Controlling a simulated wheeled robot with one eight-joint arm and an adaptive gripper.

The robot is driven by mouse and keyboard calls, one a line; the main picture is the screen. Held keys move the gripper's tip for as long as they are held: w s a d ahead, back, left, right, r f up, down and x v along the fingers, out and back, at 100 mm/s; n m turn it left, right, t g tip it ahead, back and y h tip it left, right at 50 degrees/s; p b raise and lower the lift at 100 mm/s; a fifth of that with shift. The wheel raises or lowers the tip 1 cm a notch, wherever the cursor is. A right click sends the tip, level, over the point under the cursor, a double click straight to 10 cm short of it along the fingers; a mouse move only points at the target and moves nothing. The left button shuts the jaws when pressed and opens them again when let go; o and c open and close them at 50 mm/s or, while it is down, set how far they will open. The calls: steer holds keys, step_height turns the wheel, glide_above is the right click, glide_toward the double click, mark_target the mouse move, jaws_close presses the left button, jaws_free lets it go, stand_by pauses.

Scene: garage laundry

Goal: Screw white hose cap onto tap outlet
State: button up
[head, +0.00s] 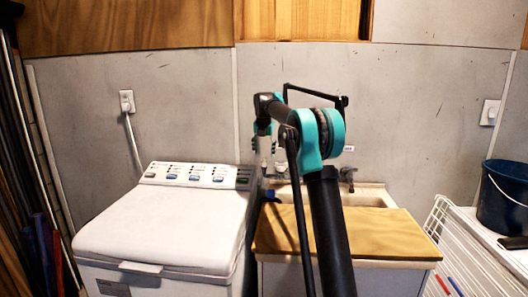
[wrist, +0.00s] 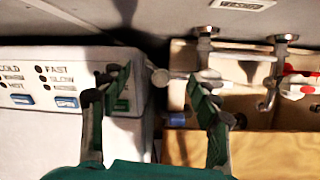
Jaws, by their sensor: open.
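My gripper (wrist: 160,92) is open, its two dark fingers spread apart above the gap between washer and sink. In the head view my gripper (head: 265,143) is small and partly hidden by my arm. Between the fingers in the wrist view is a small round whitish piece (wrist: 160,77), with a pale bar running right from it toward the left tap (wrist: 205,50). I cannot tell whether it is the hose cap or part of the tap. The right finger overlaps the tap's lower part. Nothing is clearly gripped.
A blue piece (wrist: 176,118) lies by the sink's left edge. The white washer (head: 165,230) stands left, a wooden board (head: 350,235) covers the sink's front, and a dark bucket (head: 503,200) stands far right.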

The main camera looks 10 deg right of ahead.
mark_target(263, 159)
steer(key=shift+f, duration=0.2)
steer(key=shift+f, duration=2.1)
steer(key=shift+c, duration=0.4)
jaws_close()
steer(key=shift+a, duration=0.2)
stand_by(0.6)
